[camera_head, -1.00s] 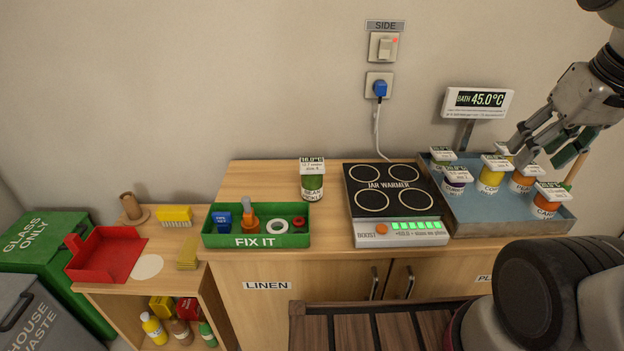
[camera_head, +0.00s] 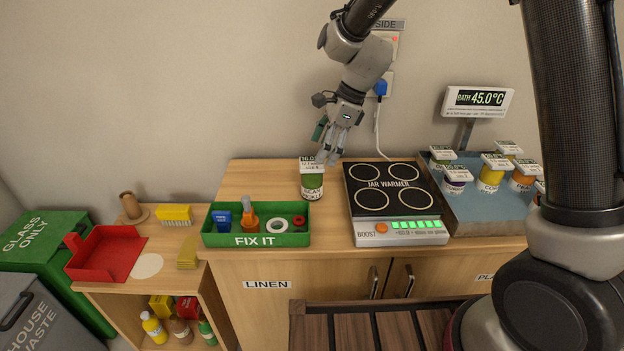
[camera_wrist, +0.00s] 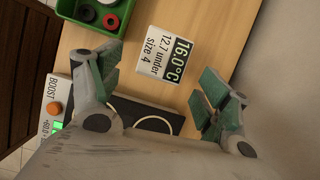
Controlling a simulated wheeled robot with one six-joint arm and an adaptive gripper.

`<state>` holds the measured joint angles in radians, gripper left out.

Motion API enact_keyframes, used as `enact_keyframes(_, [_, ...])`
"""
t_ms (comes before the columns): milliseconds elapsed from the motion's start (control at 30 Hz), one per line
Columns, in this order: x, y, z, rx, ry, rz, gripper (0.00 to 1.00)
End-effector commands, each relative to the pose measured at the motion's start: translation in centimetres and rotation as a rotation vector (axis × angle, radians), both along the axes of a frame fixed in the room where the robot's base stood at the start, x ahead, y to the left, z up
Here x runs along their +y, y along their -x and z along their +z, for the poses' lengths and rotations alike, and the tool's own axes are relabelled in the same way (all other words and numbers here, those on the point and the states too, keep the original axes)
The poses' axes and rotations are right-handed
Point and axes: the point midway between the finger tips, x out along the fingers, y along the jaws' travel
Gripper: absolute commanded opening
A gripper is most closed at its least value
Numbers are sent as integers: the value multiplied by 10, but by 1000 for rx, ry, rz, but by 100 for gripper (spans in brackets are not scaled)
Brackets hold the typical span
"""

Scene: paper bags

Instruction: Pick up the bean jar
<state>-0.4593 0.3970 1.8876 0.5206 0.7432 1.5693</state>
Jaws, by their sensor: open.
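The bean jar (camera_head: 312,184) is green with a white label and a square tag on top. It stands upright on the wooden counter between the green tray and the jar warmer. My gripper (camera_head: 327,158) is just above and slightly right of the jar, pointing down. In the wrist view, the jar's tag (camera_wrist: 163,57) reads 16.0°C, "12.7 under", "size 4". There my gripper (camera_wrist: 160,85) is open, its green-padded fingers spread wide, with the tag ahead between them. The tag hides the jar's body in that view.
The green FIX IT tray (camera_head: 256,240) is left of the jar. The jar warmer (camera_head: 394,190) is close on the right, with empty rings. Several jars stand in the bath (camera_head: 478,215) farther right. The wall (camera_head: 250,80) is behind; a cord hangs there.

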Motion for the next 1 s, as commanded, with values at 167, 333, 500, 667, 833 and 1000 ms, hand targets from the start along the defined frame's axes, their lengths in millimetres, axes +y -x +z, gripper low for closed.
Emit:
enact_keyframes(167, [18,-3,-21,43,-6,-60,77])
enact_keyframes(333, [25,-3,-39,44,-5,-61,77])
enact_keyframes(500, [31,-4,-55,44,-5,-61,77])
enact_keyframes(667, [41,-4,-79,44,-4,-60,77])
enact_keyframes(833, [45,-5,-88,41,-4,-59,77])
enact_keyframes(1000, [45,-5,-87,41,-4,-59,68])
